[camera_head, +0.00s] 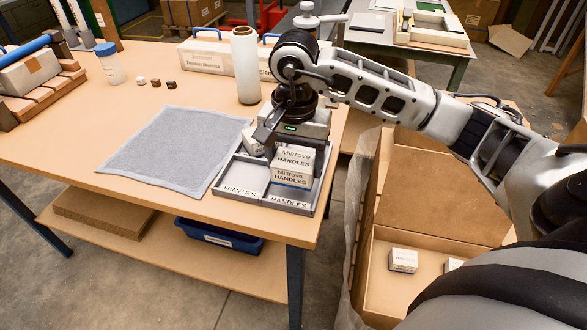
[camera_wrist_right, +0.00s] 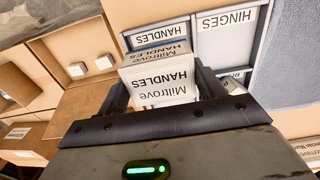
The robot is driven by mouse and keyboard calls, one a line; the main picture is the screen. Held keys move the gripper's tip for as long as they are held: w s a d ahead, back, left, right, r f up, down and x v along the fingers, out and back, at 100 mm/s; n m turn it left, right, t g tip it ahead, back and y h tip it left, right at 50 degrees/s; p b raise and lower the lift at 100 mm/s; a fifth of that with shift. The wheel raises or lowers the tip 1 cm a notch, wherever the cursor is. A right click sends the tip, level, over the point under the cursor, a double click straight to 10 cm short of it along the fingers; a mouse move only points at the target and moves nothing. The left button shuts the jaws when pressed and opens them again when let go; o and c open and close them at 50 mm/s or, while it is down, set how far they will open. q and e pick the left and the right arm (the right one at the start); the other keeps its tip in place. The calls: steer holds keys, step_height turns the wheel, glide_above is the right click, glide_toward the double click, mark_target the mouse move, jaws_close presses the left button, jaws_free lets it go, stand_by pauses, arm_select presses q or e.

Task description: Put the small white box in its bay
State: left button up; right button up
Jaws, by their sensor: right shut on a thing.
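My right gripper (camera_wrist_right: 165,98) is shut on a white box (camera_head: 291,168) labelled "Miltrove HANDLES", with a blue stripe along its lower edge. The box also shows between the dark fingers in the right wrist view (camera_wrist_right: 159,80). It is at the right bay of the grey tray (camera_head: 228,181), behind the "HANDLES" label. I cannot tell whether it touches the bay floor. A smaller, tilted white box (camera_head: 251,141) is at the back of the left part, beside the gripper, partly hidden. The left bay (camera_wrist_right: 225,50) is labelled "HINGES". My left gripper is not in view.
A grey mat (camera_head: 180,150) lies left of the tray. A cardboard carton (camera_head: 380,280) holding small white boxes (camera_head: 403,260) is right of the table. A blue bin (camera_head: 218,236) is on the lower shelf.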

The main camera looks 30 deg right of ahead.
mark_target(293, 174)
steer(key=shift+w+f, duration=0.2)
steer(key=shift+f, duration=0.05)
step_height(293, 174, down, 3)
steer(key=shift+w+d+p, duration=0.15)
steer(key=shift+p, duration=0.4)
steer(key=shift+f, duration=0.2)
steer(key=shift+f, duration=0.1)
steer(key=shift+f+b, duration=0.2)
steer(key=shift+b, duration=0.15)
steer(key=o, duration=1.2)
steer(key=shift+r, duration=0.1)
steer(key=shift+c, duration=0.2)
step_height(293, 174, up, 12)
steer(key=shift+r, duration=0.2)
